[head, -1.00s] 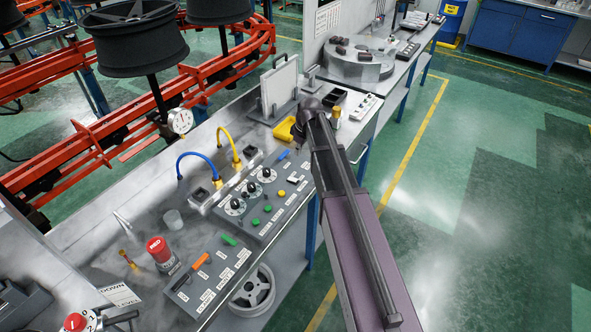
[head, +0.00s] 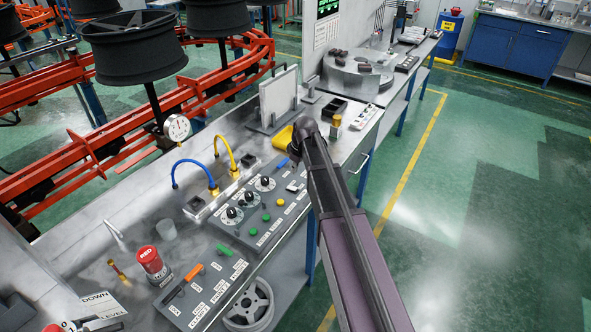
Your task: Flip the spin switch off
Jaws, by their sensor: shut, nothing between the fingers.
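A grey control panel (head: 262,236) on the bench carries black dials, green and yellow buttons, a white switch (head: 295,187) and a blue lever (head: 282,162). A smaller panel (head: 190,306) at the front left has an orange lever (head: 193,272) and a green lever (head: 224,250). The labels are too small to read, so I cannot tell which one is the spin switch. My gripper (head: 294,152) shows as a small dark shape at the end of my arm, near the blue lever and the panel's far end. It is shut and empty, partly hidden by my arm.
Wheels hang over an orange conveyor (head: 110,150). The green floor (head: 480,230) at right is clear.

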